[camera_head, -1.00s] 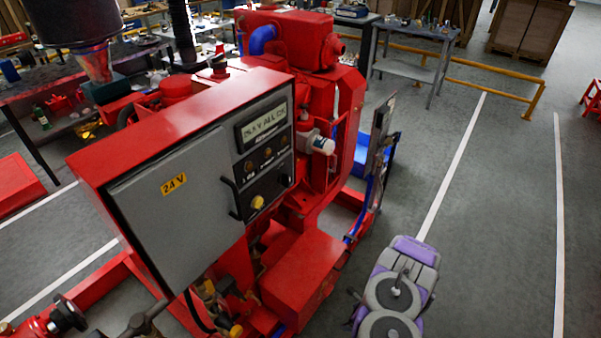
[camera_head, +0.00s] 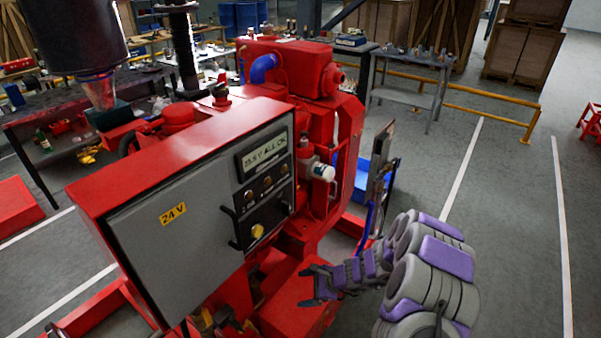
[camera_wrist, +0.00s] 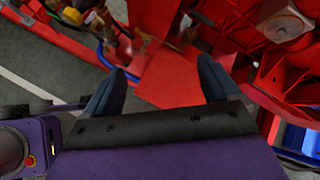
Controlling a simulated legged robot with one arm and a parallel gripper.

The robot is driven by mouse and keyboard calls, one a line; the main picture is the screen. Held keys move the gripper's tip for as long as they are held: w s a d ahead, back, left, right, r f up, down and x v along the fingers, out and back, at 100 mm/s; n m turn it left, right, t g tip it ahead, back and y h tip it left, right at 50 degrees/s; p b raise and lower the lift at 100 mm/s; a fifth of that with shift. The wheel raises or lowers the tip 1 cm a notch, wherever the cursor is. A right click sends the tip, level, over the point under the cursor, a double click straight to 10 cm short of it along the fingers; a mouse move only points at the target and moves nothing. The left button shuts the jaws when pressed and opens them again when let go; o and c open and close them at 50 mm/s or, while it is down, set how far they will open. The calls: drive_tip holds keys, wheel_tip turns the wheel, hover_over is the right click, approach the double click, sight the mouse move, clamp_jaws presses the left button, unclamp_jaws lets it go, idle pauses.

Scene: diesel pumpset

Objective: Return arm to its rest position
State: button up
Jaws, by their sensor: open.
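My gripper (camera_head: 312,286) is at the end of my purple and grey arm, at the lower middle of the head view. It points left, in front of the red pumpset (camera_head: 325,125) and to the right below its grey control panel (camera_head: 180,215). In the wrist view my gripper (camera_wrist: 165,90) shows two dark fingers spread apart with nothing between them. Beyond the fingers is a flat red surface (camera_wrist: 165,75) of the machine. I cannot tell the exact gap between the fingers and the machine.
A grey side table (camera_head: 410,95) and a yellow rail (camera_head: 490,100) stand behind. The grey floor (camera_head: 510,210) to the right of my arm is clear.

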drive_tip(key=s+a+r+n+g+y, duration=0.1)
drive_tip(key=s+a+r+n, duration=0.15)
drive_tip(key=r, duration=0.45)
drive_tip(key=s+a+r+n+g, duration=0.1)
drive_tip(key=s+a+r+n, duration=0.15)
drive_tip(key=r, duration=0.45)
drive_tip(key=s+r+n+g+h, duration=0.2)
drive_tip(key=s+r+n, duration=0.4)
drive_tip(key=s+r, duration=0.45)
drive_tip(key=s+d+r+n+h, duration=0.3)
drive_tip(key=s+d, duration=0.5)
drive_tip(key=s, duration=0.3)
drive_tip(key=s+d+r+n+h, duration=0.2)
drive_tip(key=s+d+h, duration=0.3)
drive_tip(key=s+d, duration=0.4)
drive_tip(key=s+r, duration=0.1)
drive_tip(key=s, duration=0.2)
drive_tip(key=shift+s+d+r+n+g, duration=0.15)
drive_tip(key=shift+s+n+g, duration=0.15)
drive_tip(key=shift+n+g, duration=0.1)
drive_tip(key=shift+c, duration=0.2)
